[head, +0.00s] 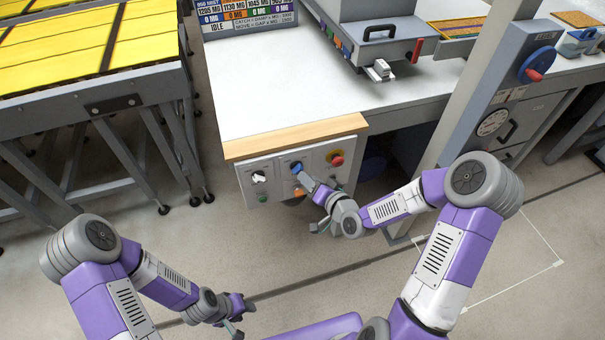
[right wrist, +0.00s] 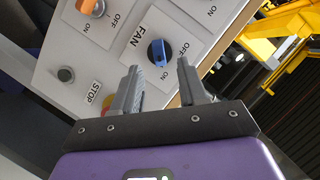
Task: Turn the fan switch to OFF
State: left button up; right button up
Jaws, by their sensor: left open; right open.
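The fan switch is a blue rotary knob (right wrist: 157,52) on a white plate marked FAN, with OFF and ON lettered beside it. I cannot tell surely which word it points at. In the head view the blue knob (head: 297,167) sits at the top middle of the grey control panel (head: 279,196). My right gripper (right wrist: 158,66) is open, its two fingers pointing at the panel, one on each side of the knob in the picture and apparently short of it. My right gripper (head: 307,182) also shows in the head view. My left gripper (head: 238,318) is open and empty, low over the floor.
An orange knob (right wrist: 92,6) and a STOP label (right wrist: 94,93) are also close by. A wooden edge (head: 295,136) overhangs the panel. The floor before it is clear.

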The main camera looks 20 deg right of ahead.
aim_at(298, 169)
jog(key=x, duration=0.4)
jog(key=shift+w+a+f+b, duration=0.1)
jog(key=shift+w+f+b, duration=0.05)
jog(key=shift+w+b, duration=0.2)
jog(key=shift+c, duration=0.3)
grip_shut()
